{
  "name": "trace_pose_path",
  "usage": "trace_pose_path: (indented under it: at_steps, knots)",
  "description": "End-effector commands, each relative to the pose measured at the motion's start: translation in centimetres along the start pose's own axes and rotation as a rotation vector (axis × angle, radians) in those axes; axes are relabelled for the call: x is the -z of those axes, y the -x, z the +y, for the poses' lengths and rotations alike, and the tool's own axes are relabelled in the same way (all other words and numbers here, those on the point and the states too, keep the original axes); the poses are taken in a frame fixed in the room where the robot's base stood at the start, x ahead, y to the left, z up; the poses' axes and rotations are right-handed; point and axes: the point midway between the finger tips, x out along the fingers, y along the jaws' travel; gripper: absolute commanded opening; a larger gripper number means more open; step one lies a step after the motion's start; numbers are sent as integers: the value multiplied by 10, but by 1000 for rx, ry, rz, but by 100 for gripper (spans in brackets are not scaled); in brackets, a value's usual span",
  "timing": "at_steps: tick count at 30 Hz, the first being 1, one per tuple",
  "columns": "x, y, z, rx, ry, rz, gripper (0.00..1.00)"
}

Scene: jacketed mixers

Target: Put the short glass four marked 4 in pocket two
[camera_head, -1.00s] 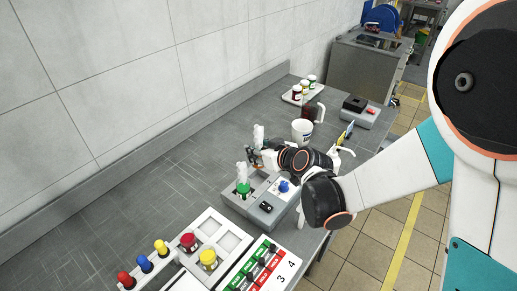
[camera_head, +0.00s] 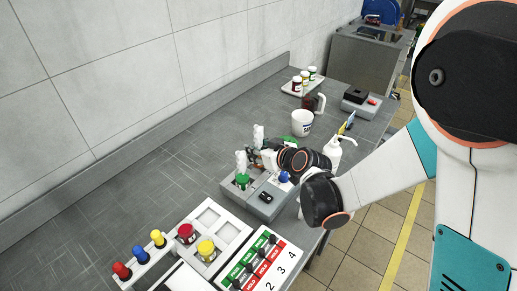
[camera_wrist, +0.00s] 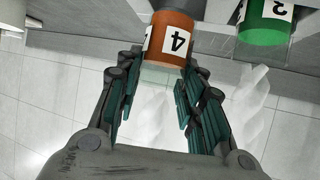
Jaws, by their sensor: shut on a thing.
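The short glass marked 4 (camera_wrist: 172,38) is orange with a white label and shows in the wrist view between my fingers. My gripper (camera_wrist: 165,75) is shut on it. In the head view my gripper (camera_head: 258,160) is over the back part of a grey mixer unit (camera_head: 264,207); the glass is too small and covered to make out there. In the head view the green glass (camera_head: 243,181) stands in the mixer's left pocket, under a pale upright piece (camera_head: 241,160). Whether glass 4 touches a pocket floor is hidden.
A second pale upright piece (camera_head: 258,136) stands behind my gripper. A white pump bottle (camera_head: 334,152) is close to the right of my wrist. A white tub (camera_head: 301,122) stands behind. A white tray with red and yellow glasses (camera_head: 206,249) is in front. The left tabletop is clear.

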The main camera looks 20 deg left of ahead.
Motion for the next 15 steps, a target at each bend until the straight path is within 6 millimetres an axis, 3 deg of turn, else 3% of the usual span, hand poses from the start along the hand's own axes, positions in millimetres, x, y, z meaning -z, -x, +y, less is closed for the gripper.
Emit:
trace_pose_path:
  at_steps: [15]
  knots:
    - [-22,-12,0,0,0,0,9]
